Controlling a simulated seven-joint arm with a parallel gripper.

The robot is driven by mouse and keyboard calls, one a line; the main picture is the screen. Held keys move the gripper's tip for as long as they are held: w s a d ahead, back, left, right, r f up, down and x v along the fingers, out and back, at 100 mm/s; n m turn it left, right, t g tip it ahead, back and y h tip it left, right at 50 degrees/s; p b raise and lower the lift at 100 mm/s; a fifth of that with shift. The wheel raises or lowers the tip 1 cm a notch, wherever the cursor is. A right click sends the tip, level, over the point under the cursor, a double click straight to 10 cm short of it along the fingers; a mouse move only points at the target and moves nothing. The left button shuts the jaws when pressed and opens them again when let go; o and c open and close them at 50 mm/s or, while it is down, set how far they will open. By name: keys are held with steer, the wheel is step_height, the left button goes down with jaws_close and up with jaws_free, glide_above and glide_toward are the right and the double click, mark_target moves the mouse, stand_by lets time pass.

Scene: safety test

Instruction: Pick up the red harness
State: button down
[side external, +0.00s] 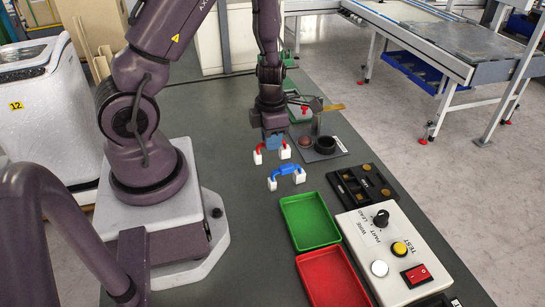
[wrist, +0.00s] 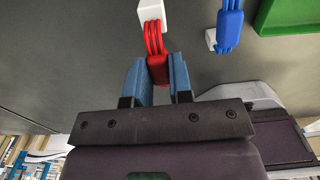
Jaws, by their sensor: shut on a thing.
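The red harness (wrist: 153,37) is a set of red wires with white end blocks. In the wrist view its red part runs between the two blue fingertips of my gripper (wrist: 157,77), and one white block (wrist: 151,12) shows beyond it. In the side view my gripper (side external: 273,142) is shut on the red harness (side external: 285,151), with its white blocks hanging at either side. It looks close to the bench top; I cannot tell whether it touches. My fingers hide its middle there.
A blue harness (side external: 288,169) with white blocks lies just in front. A green tray (side external: 309,222) and a red tray (side external: 333,278) stand to the right of it, beside a test box (side external: 388,247). A dark fixture (side external: 318,151) is right of my gripper. The bench left of the trays is clear.

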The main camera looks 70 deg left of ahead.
steer(key=shift+r, duration=1.9)
